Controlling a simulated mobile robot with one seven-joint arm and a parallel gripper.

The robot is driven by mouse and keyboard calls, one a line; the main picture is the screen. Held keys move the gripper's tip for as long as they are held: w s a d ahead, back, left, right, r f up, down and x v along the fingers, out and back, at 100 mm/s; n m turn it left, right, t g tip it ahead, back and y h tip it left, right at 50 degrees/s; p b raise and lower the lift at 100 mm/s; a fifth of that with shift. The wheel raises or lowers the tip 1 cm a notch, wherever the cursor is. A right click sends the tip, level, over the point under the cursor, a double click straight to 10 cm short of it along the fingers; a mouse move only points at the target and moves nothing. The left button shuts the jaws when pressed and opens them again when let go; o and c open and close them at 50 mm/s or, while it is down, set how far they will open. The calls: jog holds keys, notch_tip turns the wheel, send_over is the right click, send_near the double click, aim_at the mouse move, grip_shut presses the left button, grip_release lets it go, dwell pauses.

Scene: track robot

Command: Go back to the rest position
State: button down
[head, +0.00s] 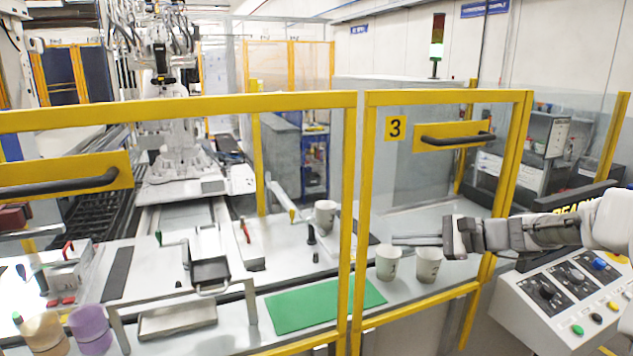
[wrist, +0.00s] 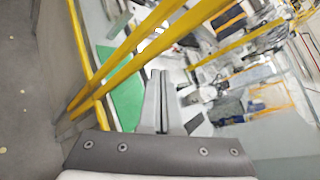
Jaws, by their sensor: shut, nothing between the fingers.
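My gripper (head: 398,240) reaches in from the right in the head view, above the right end of the worktable. It points left and sits just above two pale cups, the left cup (head: 388,263) and the right cup (head: 428,265). In the wrist view my gripper (wrist: 159,72) shows its two long fingers side by side, closed together with nothing held. No marked rest position shows in either view.
A yellow-framed clear guard (head: 360,140) with dark handles spans the front. Behind it the worktable holds a green mat (head: 322,306), another cup (head: 325,215) and a metal tray (head: 177,320). A control panel (head: 560,300) with buttons stands at the right.

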jog(key=s+a+n+g+h+b, duration=0.1)
jog(key=s+a+n+g+h, duration=0.2)
jog(key=s+a+n+h, duration=0.5)
jog(key=s+d+n+t+h+p, duration=0.1)
jog(key=s+n+h, duration=0.3)
jog(key=s, duration=2.1)
jog(key=d+n, duration=0.1)
jog(key=n, duration=0.2)
jog(key=shift+s+d+r+t+h+p, duration=0.15)
jog(key=shift+s+r+t+h+p, duration=0.15)
jog(key=shift+s+t+h+p, duration=0.1)
jog(key=shift+d, duration=0.15)
